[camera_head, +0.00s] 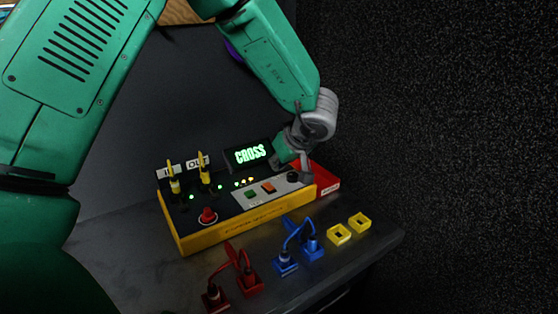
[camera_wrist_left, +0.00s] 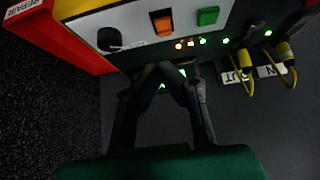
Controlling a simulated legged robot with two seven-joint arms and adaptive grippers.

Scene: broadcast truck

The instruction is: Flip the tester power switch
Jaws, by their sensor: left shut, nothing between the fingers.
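The tester (camera_head: 220,229) is a yellow box with a dark top, standing on the dark bench. Its lit display (camera_head: 250,155) reads "CROSS" in green. A pale panel on it carries a green switch (camera_head: 251,194), an orange switch (camera_head: 268,187) and a black knob (camera_head: 292,176). I cannot tell which one is the power switch. My left gripper (camera_head: 304,178) is over the tester's right end, close to the knob. In the left wrist view its fingers (camera_wrist_left: 162,68) are shut and empty, with the orange switch (camera_wrist_left: 162,23) and green switch (camera_wrist_left: 208,16) beyond them. My right gripper is not in view.
Two yellow plugs (camera_head: 174,186) on cables stand at the tester's left, by "OUT" and "IN" labels in the wrist view. A red button (camera_head: 208,216) sits in front. A red REPAIR bin (camera_head: 327,183) adjoins the right end. Red and blue cables and yellow sockets (camera_head: 339,234) lie in front.

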